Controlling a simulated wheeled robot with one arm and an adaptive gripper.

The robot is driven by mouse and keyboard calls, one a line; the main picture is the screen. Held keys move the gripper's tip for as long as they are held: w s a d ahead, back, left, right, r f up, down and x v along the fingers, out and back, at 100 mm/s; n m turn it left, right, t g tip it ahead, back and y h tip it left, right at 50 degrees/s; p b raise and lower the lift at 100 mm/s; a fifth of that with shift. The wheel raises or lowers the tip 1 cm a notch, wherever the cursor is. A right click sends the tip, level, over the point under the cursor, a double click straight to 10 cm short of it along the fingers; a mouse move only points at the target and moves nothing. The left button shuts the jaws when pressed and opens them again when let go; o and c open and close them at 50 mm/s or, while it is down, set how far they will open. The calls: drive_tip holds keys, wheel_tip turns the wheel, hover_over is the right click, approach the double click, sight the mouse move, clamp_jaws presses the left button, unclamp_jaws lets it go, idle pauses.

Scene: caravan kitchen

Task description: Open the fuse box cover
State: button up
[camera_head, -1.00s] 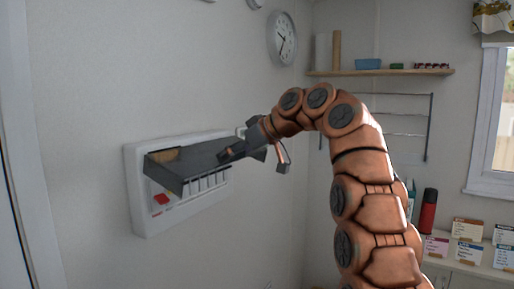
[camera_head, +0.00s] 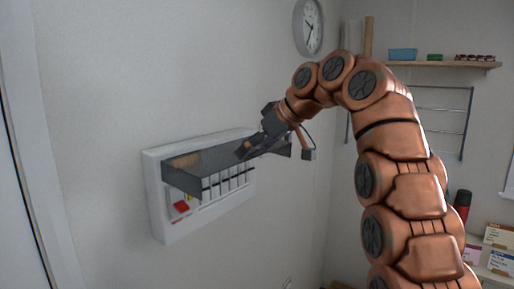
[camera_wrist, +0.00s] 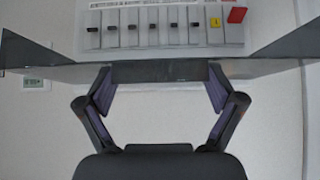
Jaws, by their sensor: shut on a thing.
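The white fuse box (camera_head: 156,195) is fixed to the wall left of centre in the head view. Its dark, see-through cover (camera_head: 205,172) is lifted and juts out from the box, hinged near the top. Breaker switches and a red switch (camera_head: 181,206) show below it. My gripper (camera_head: 250,148) is at the right part of the cover. In the wrist view the cover (camera_wrist: 40,62) spans the picture, and my gripper (camera_wrist: 160,88) has a finger on each side of its middle part, shut on it. The row of switches (camera_wrist: 155,28) shows beyond.
A wall clock (camera_head: 309,27) hangs above. A shelf (camera_head: 440,66) with small items and a wire rack (camera_head: 437,88) are on the wall at right. A red bottle (camera_head: 462,203) and cards stand at lower right.

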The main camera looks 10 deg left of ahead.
drive_tip(key=shift+f, duration=0.15)
drive_tip(key=o, duration=1.3)
drive_tip(key=shift+a, duration=0.15)
drive_tip(key=shift+o, duration=0.2)
drive_tip(key=shift+s+d+r, duration=0.1)
drive_tip(key=shift+d+r, duration=0.15)
drive_tip(key=s+d, duration=0.6)
drive_tip(key=d, duration=0.5)
drive_tip(key=shift+r, duration=0.2)
drive_tip(key=shift+s, duration=0.1)
